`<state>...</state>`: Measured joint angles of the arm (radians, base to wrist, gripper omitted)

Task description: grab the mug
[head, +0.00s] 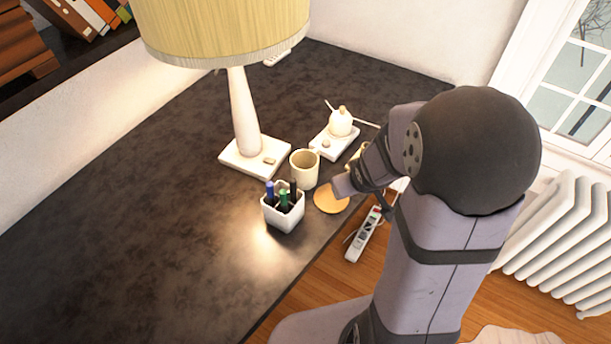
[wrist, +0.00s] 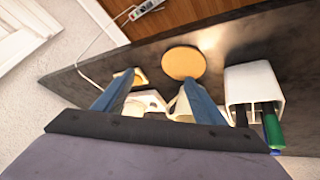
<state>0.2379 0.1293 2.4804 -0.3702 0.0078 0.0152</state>
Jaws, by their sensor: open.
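The cream mug (head: 304,169) stands upright on the dark desk, between the pen holder and the lamp base. In the wrist view the mug (wrist: 178,108) is partly hidden behind the right-hand blue finger. My gripper (wrist: 160,80) is open, its two blue fingers apart over the desk with nothing held. In the head view my wrist hangs over the desk's near edge, to the right of the mug and apart from it; the fingers are mostly hidden there.
A round tan coaster (head: 331,199) lies near the mug. A white pen holder (head: 283,211) with several pens stands left of it. The lamp (head: 245,110) and a white tray (head: 326,147) with a small pot are behind. The left desk is clear.

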